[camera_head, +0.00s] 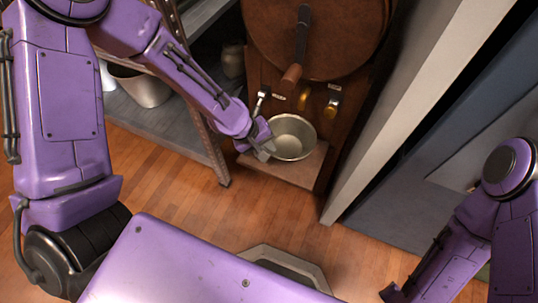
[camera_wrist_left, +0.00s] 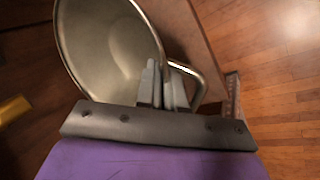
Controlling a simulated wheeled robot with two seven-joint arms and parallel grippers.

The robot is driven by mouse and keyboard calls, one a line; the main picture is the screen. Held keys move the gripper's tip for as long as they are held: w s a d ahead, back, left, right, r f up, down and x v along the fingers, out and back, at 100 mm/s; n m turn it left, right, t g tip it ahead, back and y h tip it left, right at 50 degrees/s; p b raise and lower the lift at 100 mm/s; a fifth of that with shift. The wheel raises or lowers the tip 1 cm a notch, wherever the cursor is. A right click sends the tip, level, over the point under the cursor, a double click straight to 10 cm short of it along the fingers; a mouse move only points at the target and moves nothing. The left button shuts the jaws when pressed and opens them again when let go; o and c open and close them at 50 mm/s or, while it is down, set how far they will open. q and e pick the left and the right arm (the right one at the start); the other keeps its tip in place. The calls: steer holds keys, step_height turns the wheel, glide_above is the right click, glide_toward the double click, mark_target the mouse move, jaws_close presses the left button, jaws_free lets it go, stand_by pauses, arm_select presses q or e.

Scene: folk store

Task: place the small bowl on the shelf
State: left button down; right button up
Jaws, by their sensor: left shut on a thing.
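The small bowl (camera_head: 292,137) is a pale metal bowl with an open top, at the wooden ledge in the head view. My left gripper (camera_head: 264,149) is shut on its left side. In the left wrist view, the fingers (camera_wrist_left: 164,85) grip the bowl (camera_wrist_left: 105,55) at its rim, beside a curved metal handle (camera_wrist_left: 197,62). I cannot tell whether the bowl touches the ledge. A grey shelf (camera_head: 165,125) with metal posts stands at the left. My right gripper (camera_head: 391,292) is low at the right, and its fingers are unclear.
A wooden cabinet with a round brown front (camera_head: 318,35) and several taps stands behind the bowl. Its wooden ledge (camera_head: 310,170) juts out below. A larger pot (camera_head: 143,88) and a jar (camera_head: 233,60) stand on the shelf unit. Wooden floor (camera_head: 230,210) is clear in front.

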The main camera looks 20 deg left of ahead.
mark_target(282, 143)
arm_select(q)
steer(key=shift+w+f, duration=0.35)
steer(key=shift+f, duration=0.1)
steer(key=f+b, duration=0.1)
steer(key=f, duration=0.1)
steer(key=f+b, duration=0.1)
steer(key=f, duration=0.1)
steer(key=shift+w, duration=0.4)
steer(key=shift+r, duration=0.1)
steer(key=c, duration=1.3)
jaws_free()
steer(key=shift+o, duration=0.2)
